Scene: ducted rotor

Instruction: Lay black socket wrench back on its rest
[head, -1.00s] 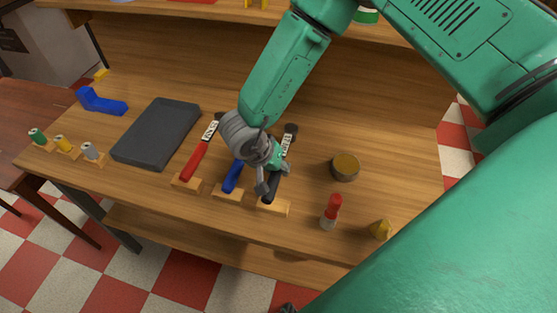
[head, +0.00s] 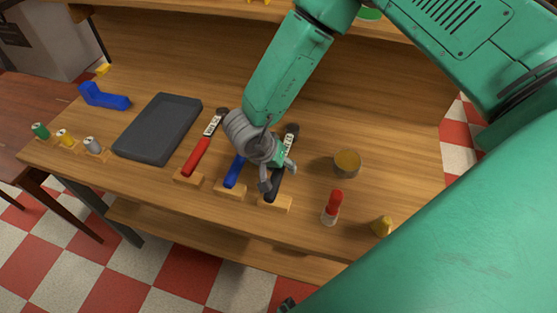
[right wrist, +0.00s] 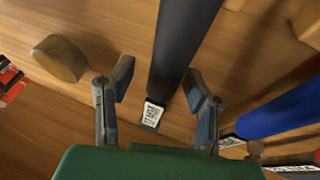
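The black socket wrench (head: 276,184) lies on the bench with its handle end at a small wooden rest (head: 284,205). Its labelled head end (head: 291,131) points to the back of the bench. My right gripper (head: 278,178) is low over the handle, with one finger on either side. In the right wrist view, the fingers (right wrist: 160,82) stand apart, with gaps to the black handle (right wrist: 186,40) between them. My right gripper hides part of the wrench in the head view. My left gripper does not show.
A blue-handled wrench (head: 234,172) and a red-handled wrench (head: 195,158) lie to the left on similar rests. A round tin (head: 347,163), a red-capped bottle (head: 332,207) and a yellow piece (head: 381,226) stand right. A dark tray (head: 157,128) lies left.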

